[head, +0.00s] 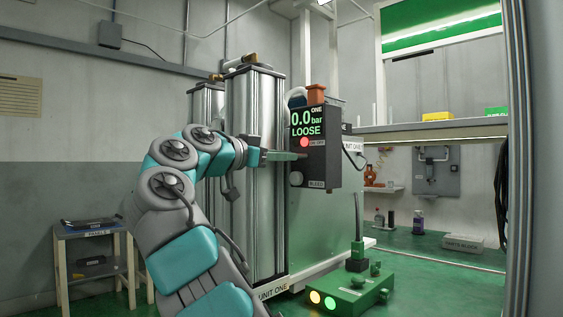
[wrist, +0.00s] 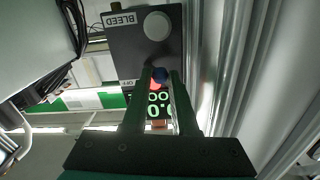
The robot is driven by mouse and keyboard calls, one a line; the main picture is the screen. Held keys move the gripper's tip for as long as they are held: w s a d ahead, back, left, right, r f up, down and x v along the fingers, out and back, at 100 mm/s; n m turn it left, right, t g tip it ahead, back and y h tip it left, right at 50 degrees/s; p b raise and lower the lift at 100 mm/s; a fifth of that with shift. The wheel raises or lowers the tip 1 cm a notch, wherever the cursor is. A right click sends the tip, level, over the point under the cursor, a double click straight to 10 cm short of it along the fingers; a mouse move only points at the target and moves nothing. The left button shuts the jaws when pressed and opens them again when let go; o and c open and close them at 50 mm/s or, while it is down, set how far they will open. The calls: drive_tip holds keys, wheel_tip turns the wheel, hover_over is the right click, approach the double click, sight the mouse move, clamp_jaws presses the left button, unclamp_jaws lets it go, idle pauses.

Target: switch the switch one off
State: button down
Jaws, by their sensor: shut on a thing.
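The dark control box (head: 330,165) of unit one hangs beside the metal columns. Its display (head: 305,122) reads ONE, 0.0 bar, LOOSE. A red light (head: 304,142) glows below, next to an ON OFF label. My gripper (head: 302,155) reaches the box front from the left, just under the red light. In the wrist view, inverted, the small dark blue knob of switch one (wrist: 160,75) sits between my fingertips, which are shut on it. The fingers partly cover the label and red light, so the switch's position cannot be told.
A round grey BLEED button (head: 296,178) is just below my gripper; it also shows in the wrist view (wrist: 157,26). Tall metal columns (head: 255,170) stand close on the left. A green floor box (head: 345,293) with lit buttons stands below.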

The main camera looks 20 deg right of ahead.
sight(300, 155)
drive_tip(key=shift+s+d+r+n+t+y+b, duration=0.1)
drive_tip(key=shift+s+d+n+t+y+b, duration=0.7)
drive_tip(key=shift+n+t+y, duration=1.25)
drive_tip(key=shift+s+d+f+n+t+y+b, duration=0.1)
drive_tip(key=shift+s+d+n+t+y+b, duration=0.15)
drive_tip(key=shift+s+n+t+y+b, duration=1.15)
drive_tip(key=shift+s+d+r+n+t+y+b, duration=0.1)
drive_tip(key=shift+s+d+n+t+y+b, duration=0.45)
drive_tip(key=shift+n+t+y+b, duration=1.35)
drive_tip(key=shift+n+t+y+p, duration=0.5)
drive_tip(key=shift+y+p, duration=0.25)
drive_tip(key=shift+y, duration=0.4)
drive_tip(key=c, duration=1)
unclamp_jaws()
